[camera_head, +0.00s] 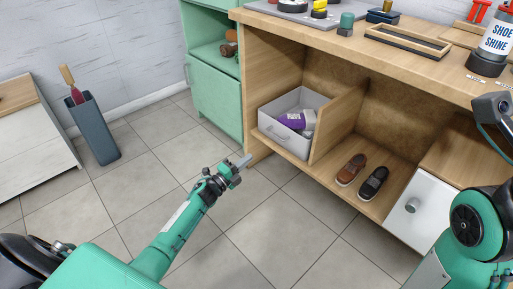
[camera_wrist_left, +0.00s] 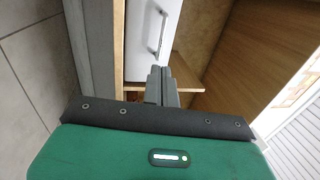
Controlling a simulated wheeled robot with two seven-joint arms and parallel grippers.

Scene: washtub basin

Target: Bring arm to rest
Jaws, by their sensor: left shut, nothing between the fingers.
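My left arm, green and black, reaches in from the lower left of the head view. Its gripper (camera_head: 243,162) is in front of the wooden bench's left end, above the tiled floor, and holds nothing. In the left wrist view the two grey fingers (camera_wrist_left: 161,86) are together, with the grey drawer front beyond them. My right arm shows at the right edge of the head view as green and dark links. Its gripper is not visible.
The wooden bench (camera_head: 275,37) has a grey drawer box (camera_head: 279,133) with a purple item, and two shoes (camera_head: 362,176) on its lower shelf. A green cabinet (camera_head: 217,98) stands behind left. A grey bin (camera_head: 94,130) stands further left. Floor tiles between are clear.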

